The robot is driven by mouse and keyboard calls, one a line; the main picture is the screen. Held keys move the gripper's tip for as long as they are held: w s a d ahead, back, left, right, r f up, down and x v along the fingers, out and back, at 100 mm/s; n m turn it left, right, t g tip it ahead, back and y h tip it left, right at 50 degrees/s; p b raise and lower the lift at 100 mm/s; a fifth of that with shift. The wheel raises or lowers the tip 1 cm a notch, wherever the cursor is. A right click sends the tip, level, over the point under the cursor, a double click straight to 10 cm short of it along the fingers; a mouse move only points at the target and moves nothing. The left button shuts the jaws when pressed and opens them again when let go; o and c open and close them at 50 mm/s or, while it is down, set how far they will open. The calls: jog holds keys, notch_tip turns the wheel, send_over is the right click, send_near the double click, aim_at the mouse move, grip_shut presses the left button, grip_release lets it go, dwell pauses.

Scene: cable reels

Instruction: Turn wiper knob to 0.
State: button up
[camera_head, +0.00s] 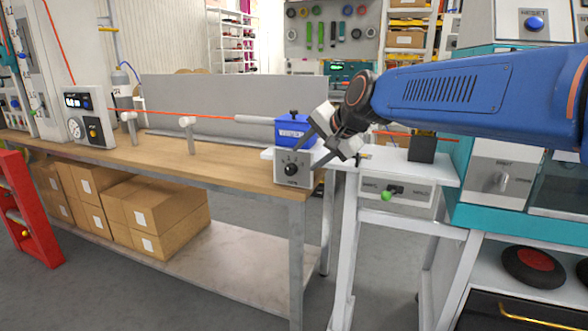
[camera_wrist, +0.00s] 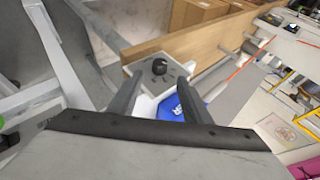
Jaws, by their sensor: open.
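The wiper knob (camera_head: 291,169) is a black round knob on the front of a small grey box (camera_head: 280,181) at the right end of the wooden bench. A dial scale is marked around it, but its numbers and the knob's setting are too small to read. My gripper (camera_head: 312,152) is open and empty, just right of the box. In the wrist view, the knob (camera_wrist: 159,66) shows on its box (camera_wrist: 143,84) beyond and between the two dark fingers of my gripper (camera_wrist: 160,76). The fingers appear apart from the knob.
A blue wiper unit (camera_head: 293,131) with an orange cable through it stands above and behind the box. A white side table (camera_head: 430,172) with a green-knobbed switch box (camera_head: 386,195) stands to the right. The bench top (camera_head: 215,158) is mostly clear in front.

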aim_at(289, 167)
jog(key=x, duration=0.9)
jog(key=shift+w+a+f, duration=0.2)
jog(key=c, duration=1)
jog(key=shift+c, duration=0.2)
jog(key=shift+a+h, duration=0.1)
jog(key=shift+h, duration=0.2)
jog(key=g+h, duration=0.1)
jog(key=n+g+h, duration=0.1)
jog(key=h, duration=0.1)
jog(key=shift+w+a+r+h, duration=0.15)
jog(key=shift+a+r+h, duration=0.15)
jog(key=shift+a, duration=0.1)
jog(key=shift+a+n+g+h, duration=0.15)
jog(key=shift+n+g+h, duration=0.25)
jog(key=shift+h, duration=0.9)
